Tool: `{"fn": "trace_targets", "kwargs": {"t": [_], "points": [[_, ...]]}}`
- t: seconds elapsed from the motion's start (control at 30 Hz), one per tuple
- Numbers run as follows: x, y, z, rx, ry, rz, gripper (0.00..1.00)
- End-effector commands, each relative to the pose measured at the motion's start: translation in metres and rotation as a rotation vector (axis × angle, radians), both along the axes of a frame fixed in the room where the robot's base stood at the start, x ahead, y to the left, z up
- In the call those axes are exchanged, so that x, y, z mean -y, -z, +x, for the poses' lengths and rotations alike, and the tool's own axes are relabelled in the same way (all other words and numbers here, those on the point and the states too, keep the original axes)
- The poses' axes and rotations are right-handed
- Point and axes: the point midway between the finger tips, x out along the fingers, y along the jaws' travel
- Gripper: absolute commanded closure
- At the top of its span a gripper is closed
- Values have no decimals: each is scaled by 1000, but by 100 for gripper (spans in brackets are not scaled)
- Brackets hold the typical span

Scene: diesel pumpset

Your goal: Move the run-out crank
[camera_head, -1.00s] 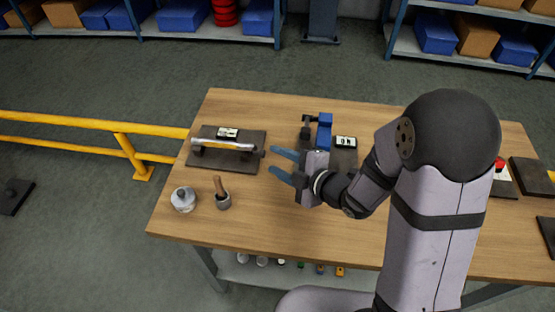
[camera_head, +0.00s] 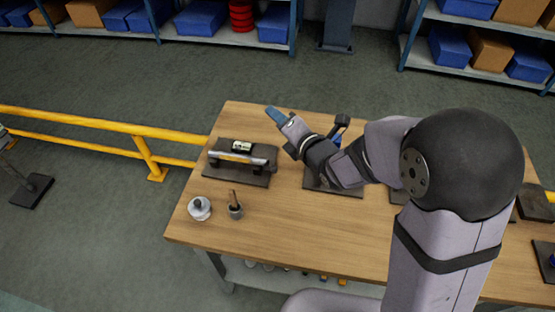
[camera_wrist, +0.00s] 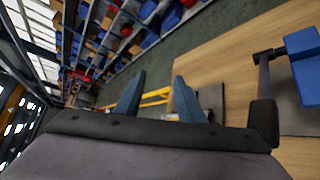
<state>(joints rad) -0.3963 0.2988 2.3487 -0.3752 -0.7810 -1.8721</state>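A silver shaft (camera_head: 230,156) lies across supports on a dark plate (camera_head: 222,172) at the table's left, with a small display behind it. A dark crank-like end (camera_head: 271,166) shows at the shaft's right. On a second plate, a blue block (camera_head: 336,141) with a dark arm (camera_head: 342,121) is partly hidden by my arm; the block (camera_wrist: 303,55) and its arm (camera_wrist: 264,75) also show at right in the wrist view. No label shows which is the run-out crank. My gripper (camera_head: 275,114) is above the table's back-left; in the wrist view (camera_wrist: 158,95) its blue fingers are apart and empty.
A white round pot (camera_head: 199,208) and a small cup (camera_head: 236,211) with a stick in it stand at the table's front left. A yellow rail (camera_head: 100,122) runs beyond the left edge. Bare wood (camera_head: 290,230) lies at the front middle.

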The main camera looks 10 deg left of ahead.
Motion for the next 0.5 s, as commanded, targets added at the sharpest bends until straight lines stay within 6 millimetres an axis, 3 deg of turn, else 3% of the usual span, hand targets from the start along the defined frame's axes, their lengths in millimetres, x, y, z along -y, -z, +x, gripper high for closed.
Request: {"fn": "trace_targets", "kwargs": {"t": [0.1,0.27,0.5], "points": [[18,5,28,-106,146,18,65],[44,20,52,-342,381,120,65],[60,55,45,-811,718,369,65]]}}
